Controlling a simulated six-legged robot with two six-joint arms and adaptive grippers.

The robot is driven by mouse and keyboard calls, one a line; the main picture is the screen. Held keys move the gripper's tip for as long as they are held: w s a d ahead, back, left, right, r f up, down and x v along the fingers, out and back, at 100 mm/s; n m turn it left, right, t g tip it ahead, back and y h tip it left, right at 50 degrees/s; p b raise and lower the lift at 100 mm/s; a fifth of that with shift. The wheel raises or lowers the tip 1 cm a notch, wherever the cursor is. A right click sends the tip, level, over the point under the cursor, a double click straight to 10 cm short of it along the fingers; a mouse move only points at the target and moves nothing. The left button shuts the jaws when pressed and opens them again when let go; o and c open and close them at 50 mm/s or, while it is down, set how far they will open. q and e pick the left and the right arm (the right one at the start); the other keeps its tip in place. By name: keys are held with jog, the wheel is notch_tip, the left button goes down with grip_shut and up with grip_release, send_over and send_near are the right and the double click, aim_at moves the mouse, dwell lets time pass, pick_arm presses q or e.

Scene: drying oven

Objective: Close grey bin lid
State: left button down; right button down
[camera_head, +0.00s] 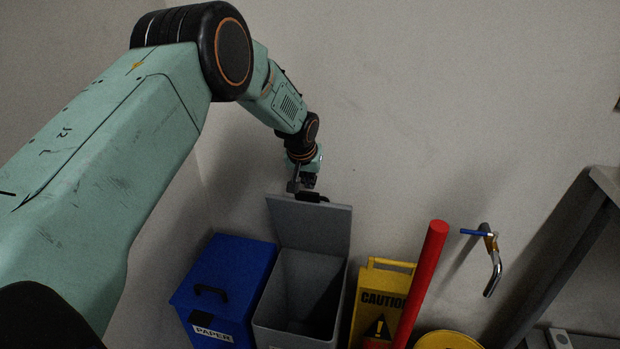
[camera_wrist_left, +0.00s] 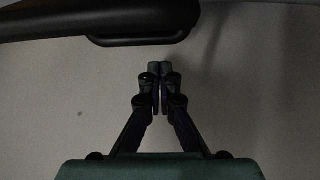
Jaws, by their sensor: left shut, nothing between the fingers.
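The grey bin (camera_head: 300,290) stands against the wall with its mouth open. Its grey lid (camera_head: 312,229) is raised upright at the back, with a dark handle (camera_head: 311,197) on its top edge. My left gripper (camera_head: 304,184) is shut and empty, just above and behind the lid's top edge by the handle. In the left wrist view the shut fingertips (camera_wrist_left: 152,68) point toward the dark handle (camera_wrist_left: 140,32), with a small gap in the picture; whether they touch I cannot tell. My right gripper is not in view.
A blue paper bin (camera_head: 225,285) with a closed lid stands left of the grey bin. A yellow caution sign (camera_head: 380,301), a red pole (camera_head: 422,280) and a metal pipe with a blue lever (camera_head: 491,262) are to the right. The wall (camera_head: 440,120) is close behind.

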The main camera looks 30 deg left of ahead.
pick_arm(q)
jog(key=shift+s+d+f, duration=0.1)
jog(key=shift+s+d, duration=0.05)
jog(key=shift+s, duration=0.4)
jog(key=shift+s+d, duration=0.15)
jog(key=shift+s, duration=0.4)
jog(key=shift+s, duration=0.1)
jog(key=shift+b, duration=0.35)
